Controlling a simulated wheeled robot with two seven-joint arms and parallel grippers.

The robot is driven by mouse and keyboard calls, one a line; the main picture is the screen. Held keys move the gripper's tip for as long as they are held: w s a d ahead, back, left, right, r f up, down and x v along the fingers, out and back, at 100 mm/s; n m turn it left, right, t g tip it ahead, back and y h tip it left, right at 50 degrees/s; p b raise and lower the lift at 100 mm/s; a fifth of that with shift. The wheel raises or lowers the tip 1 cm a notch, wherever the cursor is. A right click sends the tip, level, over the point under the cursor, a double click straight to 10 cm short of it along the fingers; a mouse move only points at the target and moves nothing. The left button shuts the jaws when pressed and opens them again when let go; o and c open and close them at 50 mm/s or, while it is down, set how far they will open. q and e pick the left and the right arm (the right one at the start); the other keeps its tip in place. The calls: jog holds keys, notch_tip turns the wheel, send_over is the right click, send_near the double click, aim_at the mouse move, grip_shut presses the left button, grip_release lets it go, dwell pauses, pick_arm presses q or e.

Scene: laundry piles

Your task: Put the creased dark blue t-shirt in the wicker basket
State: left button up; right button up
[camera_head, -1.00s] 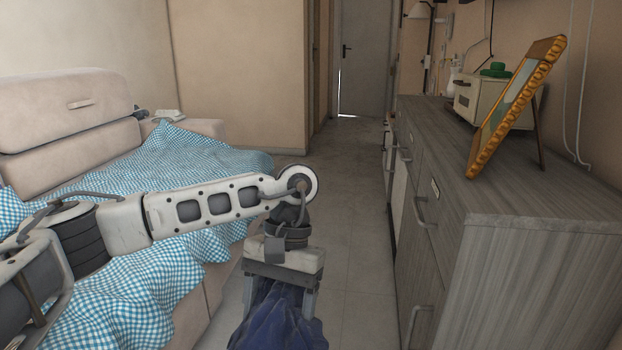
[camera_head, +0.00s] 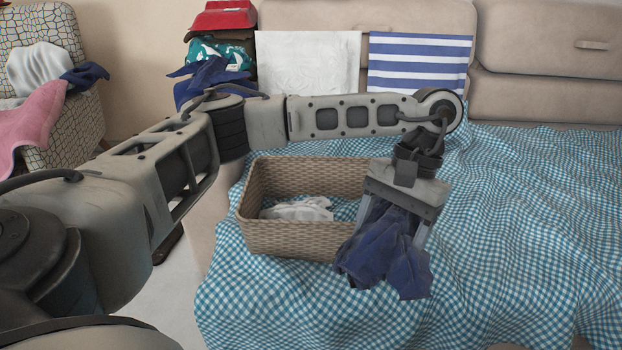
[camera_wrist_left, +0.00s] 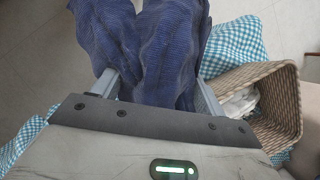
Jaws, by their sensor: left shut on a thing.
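The dark blue t-shirt (camera_head: 385,250) hangs crumpled from my left gripper (camera_head: 394,222), which is shut on it. It also shows between the fingers in the left wrist view (camera_wrist_left: 160,50). The wicker basket (camera_head: 290,240) sits on the checked cloth. The gripper and shirt are at the basket's right front corner in the head view, and the shirt hides that corner. Whether the shirt touches the basket, I cannot tell. In the left wrist view the basket (camera_wrist_left: 268,80) is at the right, beside the shirt. A whitish cloth (camera_head: 298,209) lies inside the basket. My right gripper is not in view.
The blue checked cloth (camera_head: 520,230) covers the sofa seat, with free room to the right. A white towel (camera_head: 308,64) and a striped towel (camera_head: 418,62) hang on the sofa back. A patterned armchair (camera_head: 75,125) holds clothes.

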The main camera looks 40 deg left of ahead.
pick_arm(q)
jog(key=f, duration=0.1)
jog(key=f+b, duration=0.2)
jog(key=shift+w+a+f, duration=0.1)
jog(key=shift+w+a, duration=0.1)
jog(key=shift+a, duration=0.05)
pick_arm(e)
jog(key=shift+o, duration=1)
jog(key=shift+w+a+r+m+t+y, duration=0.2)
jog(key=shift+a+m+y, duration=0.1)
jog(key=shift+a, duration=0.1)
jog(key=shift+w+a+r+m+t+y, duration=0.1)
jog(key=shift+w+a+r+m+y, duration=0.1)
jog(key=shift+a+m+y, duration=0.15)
pick_arm(q)
jog(key=shift+s, duration=0.15)
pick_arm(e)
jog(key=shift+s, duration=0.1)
